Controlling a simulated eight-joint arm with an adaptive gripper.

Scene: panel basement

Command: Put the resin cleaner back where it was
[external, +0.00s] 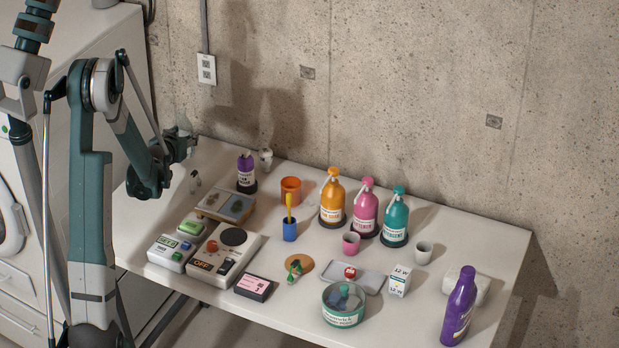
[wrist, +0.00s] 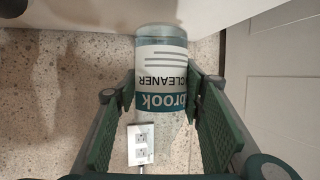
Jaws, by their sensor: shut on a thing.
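The resin cleaner appears to be the clear bottle (wrist: 162,62) between my fingers in the wrist view. Its white and blue label reads "CLEANER" and "brook", upside down in this view. My gripper (wrist: 163,88) is shut on it, with one green finger pad on each side. In the external view my gripper (external: 183,146) is at the left back, by the table's far left corner and near the concrete wall. I cannot make out the bottle clearly there.
The white table (external: 270,310) is crowded. A purple-topped bottle (external: 246,172) and an orange cup (external: 290,188) stand near my gripper. Orange (external: 332,200), pink (external: 366,212) and teal (external: 395,222) pump bottles stand along the back. A wall outlet (external: 206,69) is above.

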